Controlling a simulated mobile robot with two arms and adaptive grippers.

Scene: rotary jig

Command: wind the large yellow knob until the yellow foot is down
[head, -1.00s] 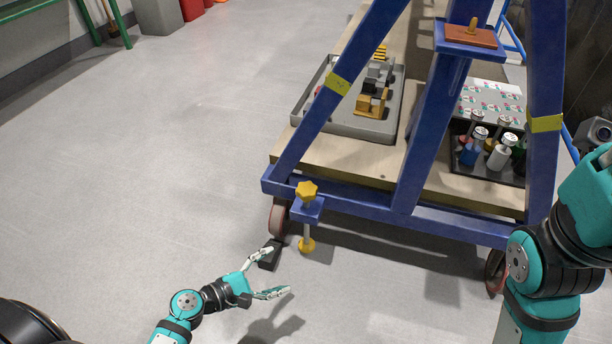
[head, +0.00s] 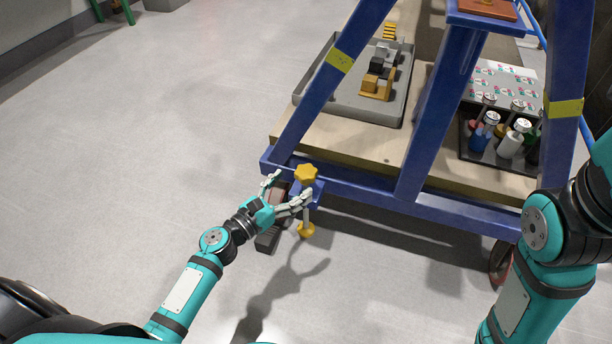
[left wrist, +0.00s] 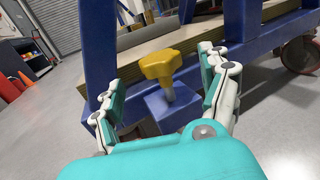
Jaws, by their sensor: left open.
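The large yellow knob (head: 306,174) is star-shaped and sits on top of a screw through a blue bracket at the corner of the blue frame. In the left wrist view the knob (left wrist: 160,66) stands ahead, between the open fingers and apart from them. The yellow foot (head: 306,230) is at the lower end of the screw, close to the floor; I cannot tell whether it touches. My left gripper (head: 283,193) is open and empty just left of the knob. It also shows in the left wrist view (left wrist: 160,95). My right gripper is out of view; only my right arm shows.
The blue frame (head: 440,205) stands on wheels, one (head: 502,262) at the right. Its wooden deck (head: 345,150) bears a grey tray (head: 340,105) with blocks and a dark crate (head: 490,155) of bottles. The floor on the left is clear.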

